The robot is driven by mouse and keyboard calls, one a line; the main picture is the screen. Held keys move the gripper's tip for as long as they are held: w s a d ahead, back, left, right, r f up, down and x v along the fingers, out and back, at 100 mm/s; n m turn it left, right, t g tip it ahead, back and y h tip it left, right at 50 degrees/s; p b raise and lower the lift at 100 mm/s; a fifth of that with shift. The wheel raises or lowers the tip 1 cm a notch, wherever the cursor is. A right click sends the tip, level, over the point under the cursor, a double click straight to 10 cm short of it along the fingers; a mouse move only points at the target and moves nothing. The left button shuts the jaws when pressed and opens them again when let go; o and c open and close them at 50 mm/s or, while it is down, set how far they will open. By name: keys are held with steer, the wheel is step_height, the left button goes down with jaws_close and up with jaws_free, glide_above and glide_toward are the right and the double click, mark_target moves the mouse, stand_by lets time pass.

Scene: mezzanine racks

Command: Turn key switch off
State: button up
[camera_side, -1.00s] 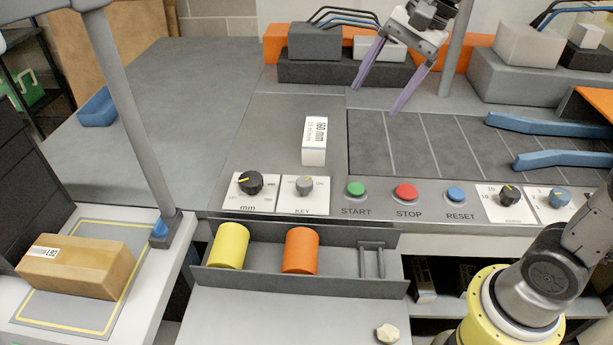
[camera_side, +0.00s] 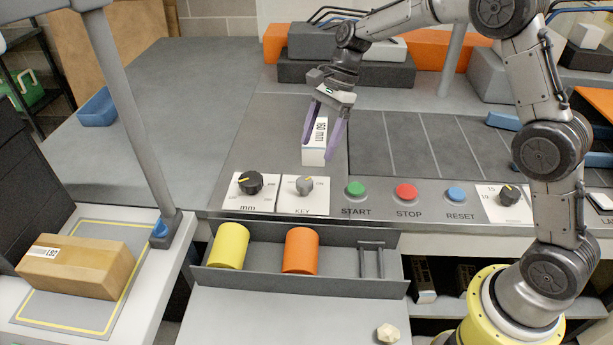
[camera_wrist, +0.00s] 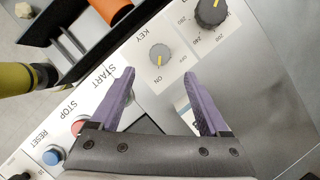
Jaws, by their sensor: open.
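The key switch (camera_side: 305,185) is a grey knob with a yellow pointer on a white plate marked KEY, on the front panel. In the wrist view the key switch (camera_wrist: 160,56) lies beyond and between the fingertips, and its pointer is in line with the ON label. My gripper (camera_side: 324,149) is open, with purple fingers pointing down around the sides of the white "160 mm" box, above and behind the key switch. In the wrist view my gripper (camera_wrist: 159,76) has a wide gap between its fingers and holds nothing. I cannot tell whether a finger touches the box.
The white "160 mm" box (camera_side: 315,155) stands just behind the key plate. A black mm dial (camera_side: 250,183) is left of the key switch, and a green START button (camera_side: 355,188) is to its right. Below, a tray (camera_side: 340,279) holds a yellow and an orange cylinder.

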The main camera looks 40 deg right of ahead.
mark_target(306, 180)
steer(key=x, duration=0.9)
steer(key=shift+a+f, duration=0.1)
steer(key=shift+f, duration=0.1)
jaws_close()
